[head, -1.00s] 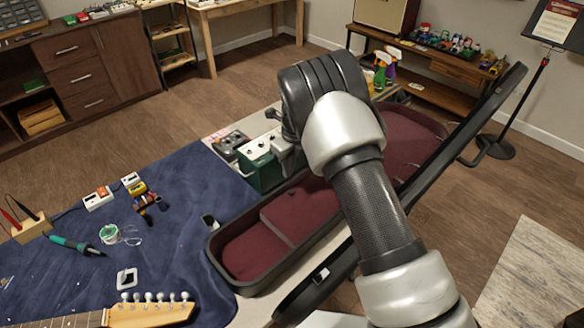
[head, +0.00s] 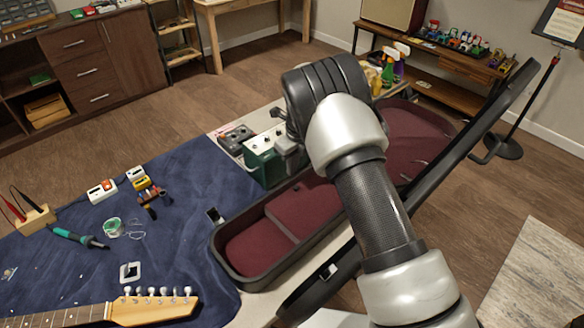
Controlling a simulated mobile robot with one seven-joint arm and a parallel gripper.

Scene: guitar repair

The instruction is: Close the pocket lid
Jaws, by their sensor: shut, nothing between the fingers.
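An open black guitar case (head: 232,278) with dark red lining lies along the right edge of the bench. Its near end has a red-lined compartment (head: 258,248) with a thin divider on its far side. Beyond the divider is another red surface (head: 303,208); I cannot tell whether this is the pocket lid or the case floor. The case's large outer lid (head: 462,150) stands open, tilted to the right. My arm crosses in front of the middle of the case and hides part of its inside. My gripper's fingers are hidden behind the arm.
A green pedal (head: 266,166) stands close to the case's left side. A guitar headstock (head: 155,306), a soldering iron (head: 78,237) and small parts lie on the blue mat (head: 190,180). A music stand (head: 530,100) is at the right.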

